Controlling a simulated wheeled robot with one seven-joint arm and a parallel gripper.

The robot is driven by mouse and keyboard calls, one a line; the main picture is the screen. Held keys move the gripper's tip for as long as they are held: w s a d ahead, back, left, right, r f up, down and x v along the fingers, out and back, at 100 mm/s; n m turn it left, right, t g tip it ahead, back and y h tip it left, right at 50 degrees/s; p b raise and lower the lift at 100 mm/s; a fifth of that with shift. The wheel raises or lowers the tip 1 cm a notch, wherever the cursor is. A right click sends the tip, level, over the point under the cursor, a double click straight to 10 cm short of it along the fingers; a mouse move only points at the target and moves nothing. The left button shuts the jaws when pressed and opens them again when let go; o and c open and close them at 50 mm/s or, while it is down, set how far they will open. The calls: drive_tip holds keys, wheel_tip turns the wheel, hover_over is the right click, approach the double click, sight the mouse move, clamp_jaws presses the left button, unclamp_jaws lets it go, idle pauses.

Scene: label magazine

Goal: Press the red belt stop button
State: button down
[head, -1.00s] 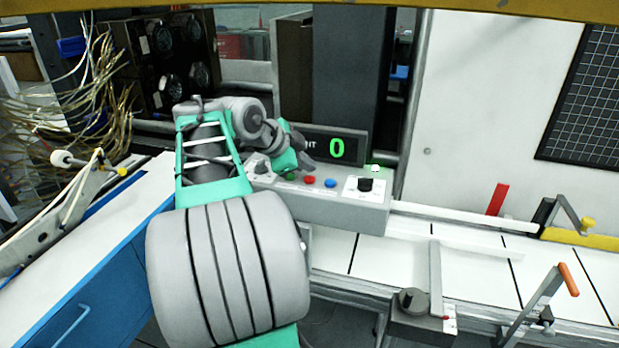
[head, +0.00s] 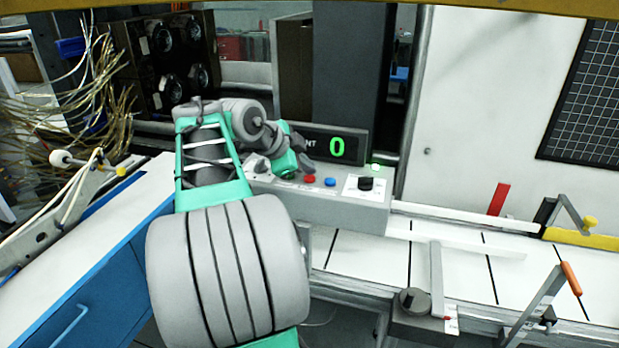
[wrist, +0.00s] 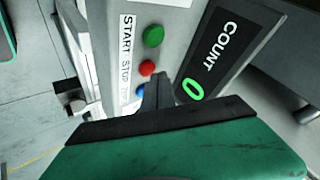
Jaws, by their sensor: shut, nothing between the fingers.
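The red button (head: 309,180) is on the grey control box (head: 330,207), left of a blue button (head: 331,182). In the wrist view the red button (wrist: 147,68) is by the STOP label, between a green button (wrist: 153,36) and the blue button (wrist: 140,90). My gripper (wrist: 159,80) is shut and empty, its dark fingertips just beside the red and blue buttons. It hovers over the box in the head view (head: 308,166). The red button is in plain sight; whether the fingertips touch the panel I cannot tell.
A count display (head: 337,147) reading 0 stands behind the buttons. A black knob (head: 365,184) and a lit green lamp (head: 375,167) are on the box's right. A white belt (head: 450,272) with dark cross lines runs to the right.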

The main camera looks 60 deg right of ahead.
sight(307, 179)
drive_tip(key=shift+f+b, duration=0.6)
idle(0.4)
drive_tip(key=shift+r, duration=0.1)
drive_tip(key=shift+r+p, duration=0.7)
drive_tip(key=shift+r, duration=0.2)
drive_tip(key=shift+r, duration=0.1)
drive_tip(key=shift+r+p, duration=1.9)
drive_tip(key=shift+r, duration=0.5)
